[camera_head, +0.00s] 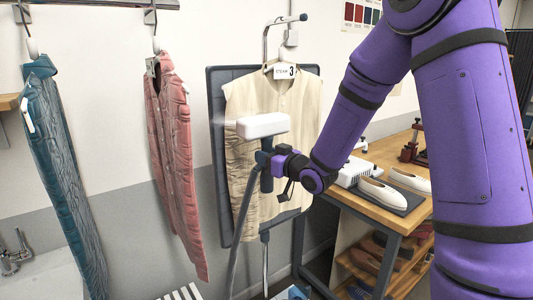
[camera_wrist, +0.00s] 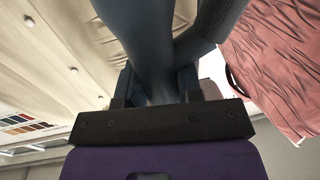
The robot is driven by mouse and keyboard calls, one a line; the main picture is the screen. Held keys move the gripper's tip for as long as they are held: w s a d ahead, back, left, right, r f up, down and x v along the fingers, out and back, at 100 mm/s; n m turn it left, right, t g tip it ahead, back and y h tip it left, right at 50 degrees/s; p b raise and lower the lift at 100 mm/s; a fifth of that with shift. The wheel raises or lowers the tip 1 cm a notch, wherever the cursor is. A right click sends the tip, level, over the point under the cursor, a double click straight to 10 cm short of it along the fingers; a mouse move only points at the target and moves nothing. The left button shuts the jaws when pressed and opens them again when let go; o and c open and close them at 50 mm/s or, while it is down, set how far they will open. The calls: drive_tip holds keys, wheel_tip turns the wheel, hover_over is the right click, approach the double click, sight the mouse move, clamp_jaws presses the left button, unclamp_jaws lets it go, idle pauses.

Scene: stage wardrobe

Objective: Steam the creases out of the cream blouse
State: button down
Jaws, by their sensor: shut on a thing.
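The cream blouse (camera_head: 300,108) hangs on a hanger against a dark padded board, with a tag reading "STEAM 3" at its neck. Creases show on its lower left part; its upper part looks smoother. My gripper (camera_head: 268,166) is shut on the dark handle of a steamer with a white head (camera_head: 262,125). The head is in front of the blouse's middle; I cannot tell whether it touches. A faint white puff shows at the head's left end. In the wrist view the handle (camera_wrist: 150,50) is between the fingers and the blouse (camera_wrist: 50,60) is at left.
A creased pink shirt (camera_head: 172,160) and a teal garment (camera_head: 58,170) hang at left. A wooden table (camera_head: 375,195) with white shoes (camera_head: 383,194) stands at right. The steamer hose (camera_head: 240,225) hangs below my gripper. A sink (camera_head: 35,275) is at lower left.

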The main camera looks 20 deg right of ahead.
sight(272, 186)
drive_tip(key=shift+f, duration=2)
drive_tip(key=shift+f, duration=0.1)
drive_tip(key=shift+f, duration=2.4)
drive_tip(key=shift+f, duration=2.55)
drive_tip(key=shift+f, duration=0.1)
wheel_tip(272, 186, down, 10)
drive_tip(key=shift+f, duration=0.1)
drive_tip(key=shift+f, duration=2.45)
